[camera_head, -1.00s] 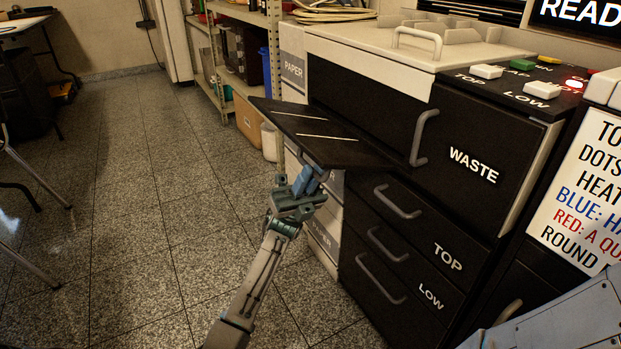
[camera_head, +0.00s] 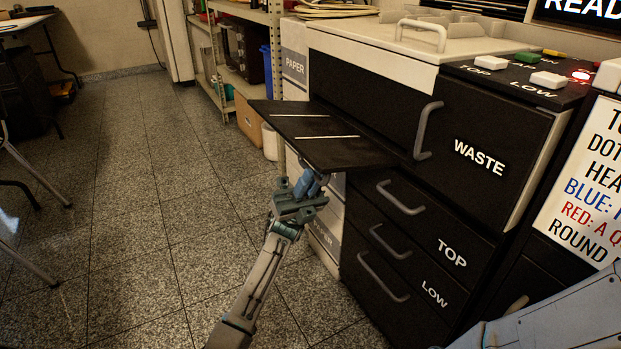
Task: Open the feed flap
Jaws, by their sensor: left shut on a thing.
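The feed flap (camera_head: 345,150), a dark panel with two white lines across it, sticks out nearly flat from the front left of the black and cream machine (camera_head: 365,50). My left gripper (camera_head: 311,178) is at the flap's near outer edge, from below, and is shut on it. The fingertips are partly hidden by the flap. My right gripper is not in view; only a blue-grey part of my arm (camera_head: 560,315) shows at the lower right.
The machine's WASTE (camera_head: 480,157), TOP (camera_head: 452,253) and LOW (camera_head: 434,294) fronts with grey handles are closed. Buttons and a lit red lamp (camera_head: 580,75) are on top at the right. A shelf (camera_head: 245,50) stands behind.

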